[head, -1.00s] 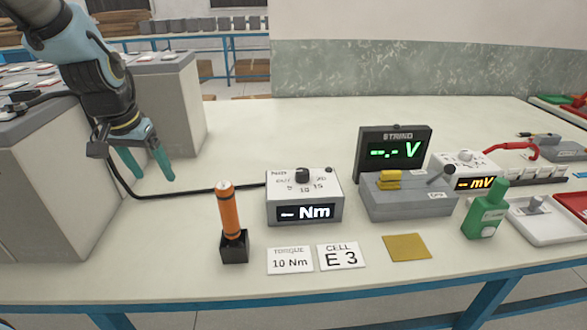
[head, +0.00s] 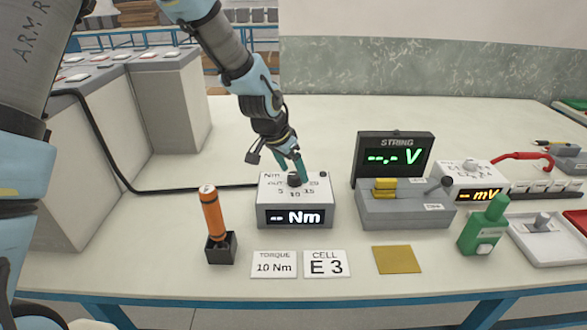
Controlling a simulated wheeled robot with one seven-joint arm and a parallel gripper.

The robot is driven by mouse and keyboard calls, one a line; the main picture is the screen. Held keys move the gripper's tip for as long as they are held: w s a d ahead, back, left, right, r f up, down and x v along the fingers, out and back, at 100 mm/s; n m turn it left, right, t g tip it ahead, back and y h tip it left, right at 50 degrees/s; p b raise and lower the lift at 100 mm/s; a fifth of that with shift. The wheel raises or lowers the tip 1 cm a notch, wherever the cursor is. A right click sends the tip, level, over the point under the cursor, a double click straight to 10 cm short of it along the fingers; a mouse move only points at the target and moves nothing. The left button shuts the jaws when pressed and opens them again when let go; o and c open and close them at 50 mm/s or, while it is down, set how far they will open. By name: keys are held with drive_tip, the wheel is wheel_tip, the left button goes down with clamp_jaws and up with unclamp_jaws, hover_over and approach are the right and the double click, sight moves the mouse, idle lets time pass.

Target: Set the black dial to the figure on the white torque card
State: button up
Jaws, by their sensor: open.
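The black dial (head: 294,180) sits on top of a white and grey torque box (head: 265,197), whose front display reads "-- Nm". Figures such as 5, 10 and 15 are printed around the dial. My gripper (head: 292,170) points down at the dial with its teal fingers open, one to each side or close to it; contact cannot be told. The fingers partly hide the dial, so its pointer setting is not readable. The white torque card (head: 274,264) lies flat in front of the box and reads "10 Nm".
An orange screwdriver (head: 211,217) stands in a black holder left of the card. The cell card (head: 326,264) reads "E 3". A voltage display (head: 394,156), a green device (head: 483,226) and a yellow mat (head: 397,260) are to the right. A black cable (head: 160,190) runs left.

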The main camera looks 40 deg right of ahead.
drive_tip(key=shift+w+d+f, duration=0.1)
drive_tip(key=shift+d+f, duration=0.15)
drive_tip(key=shift+f, duration=0.45)
drive_tip(key=shift+c, duration=0.2)
clamp_jaws()
